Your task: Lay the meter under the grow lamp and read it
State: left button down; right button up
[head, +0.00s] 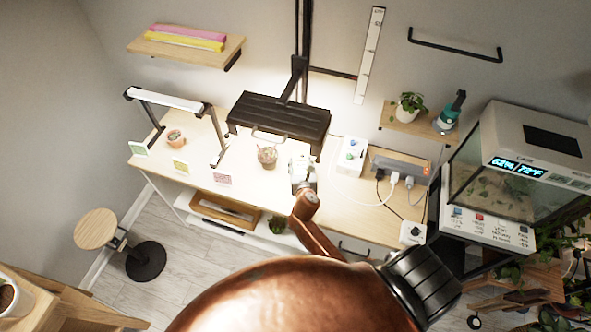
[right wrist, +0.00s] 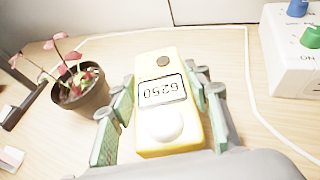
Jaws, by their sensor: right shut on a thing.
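The yellow meter (right wrist: 168,105) is between the green finger pads of my right gripper (right wrist: 157,118), which is shut on it. Its display (right wrist: 162,91) faces the wrist camera with digits that look like an upside-down 6250; a white dome sits nearby on its face. In the head view my right gripper (head: 302,178) is over the bench, just right of and in front of the black grow lamp (head: 278,121). The meter is hard to make out there. I cannot tell whether it touches the bench. My left gripper is not in view.
A potted pink-leaved plant (right wrist: 80,92) stands left of the meter; it also shows under the lamp in the head view (head: 267,157). A white box with knobs (head: 351,156) and its cable are to the right. A white lamp frame (head: 166,101) stands left.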

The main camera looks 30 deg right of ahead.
aim_at(297, 164)
jog(key=w+f, duration=0.1)
jog(key=w+f+b, duration=0.1)
jog(key=shift+w+a+f, duration=0.2)
jog(key=shift+f, duration=0.15)
notch_tip(297, 164, down, 3)
jog(key=shift+w+f+b, duration=0.1)
jog(key=shift+f+b, duration=0.05)
jog(key=shift+b, duration=0.55)
jog(key=o, duration=1.4)
